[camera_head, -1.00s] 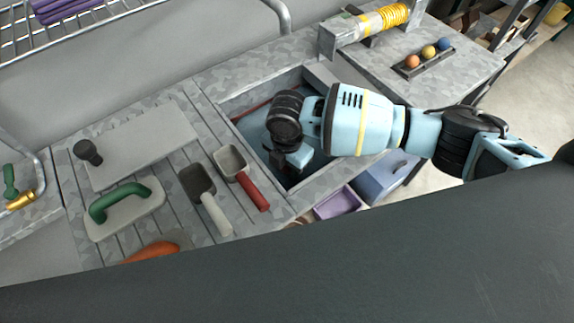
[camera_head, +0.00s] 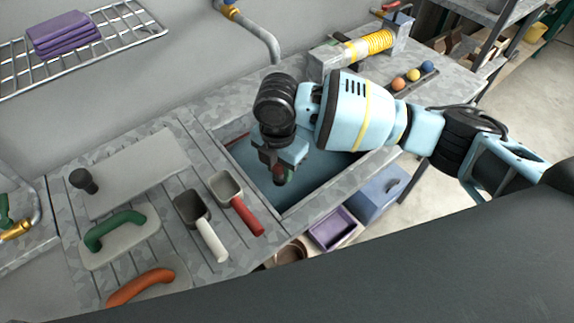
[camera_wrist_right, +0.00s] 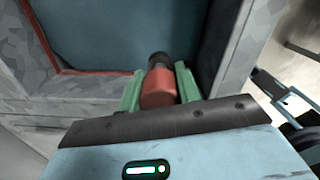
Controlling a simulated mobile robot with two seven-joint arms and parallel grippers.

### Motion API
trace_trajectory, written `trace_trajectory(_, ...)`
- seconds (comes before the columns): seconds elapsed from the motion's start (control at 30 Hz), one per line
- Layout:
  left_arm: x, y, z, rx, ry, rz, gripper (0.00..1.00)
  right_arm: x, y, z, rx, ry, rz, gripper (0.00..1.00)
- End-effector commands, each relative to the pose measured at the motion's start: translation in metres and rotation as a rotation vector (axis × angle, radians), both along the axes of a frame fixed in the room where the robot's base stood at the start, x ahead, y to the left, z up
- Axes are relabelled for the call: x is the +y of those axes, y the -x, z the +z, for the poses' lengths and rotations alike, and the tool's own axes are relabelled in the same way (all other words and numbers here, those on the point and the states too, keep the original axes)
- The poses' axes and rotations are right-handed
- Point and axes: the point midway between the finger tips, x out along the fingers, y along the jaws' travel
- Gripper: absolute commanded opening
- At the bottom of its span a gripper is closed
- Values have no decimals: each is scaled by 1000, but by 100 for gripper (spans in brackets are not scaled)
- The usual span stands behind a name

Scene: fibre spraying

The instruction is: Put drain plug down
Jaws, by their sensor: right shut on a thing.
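My right gripper (camera_head: 281,172) is inside the sink (camera_head: 330,172), pointing down. It is shut on the drain plug (camera_wrist_right: 158,88), which looks like a red cylinder with a dark end. In the right wrist view the plug sits between the green fingers of the gripper (camera_wrist_right: 160,85), with its dark end toward the bluish sink floor (camera_wrist_right: 120,35). In the head view only a small part of the plug (camera_head: 278,181) shows at the fingertips. I cannot tell whether the plug touches the sink floor. The drain hole is not visible. My left gripper is not in view.
Two scoops, one with a white handle (camera_head: 211,240) and one with a red handle (camera_head: 246,217), lie left of the sink. Green-handled (camera_head: 115,229) and orange-handled (camera_head: 140,286) trowels lie farther left. A faucet (camera_head: 262,35) stands behind the sink.

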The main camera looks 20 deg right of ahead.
Motion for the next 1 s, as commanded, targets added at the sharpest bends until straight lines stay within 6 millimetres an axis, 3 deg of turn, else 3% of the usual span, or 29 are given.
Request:
trace_trajectory(0.47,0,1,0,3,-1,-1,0,-4,1,2,-1,-1,-51,9)
trace_trajectory(0.67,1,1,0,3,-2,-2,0,-20,9,11,2,-7,-320,9)
trace_trajectory(1.0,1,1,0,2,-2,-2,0,-54,31,33,9,-13,-948,9)
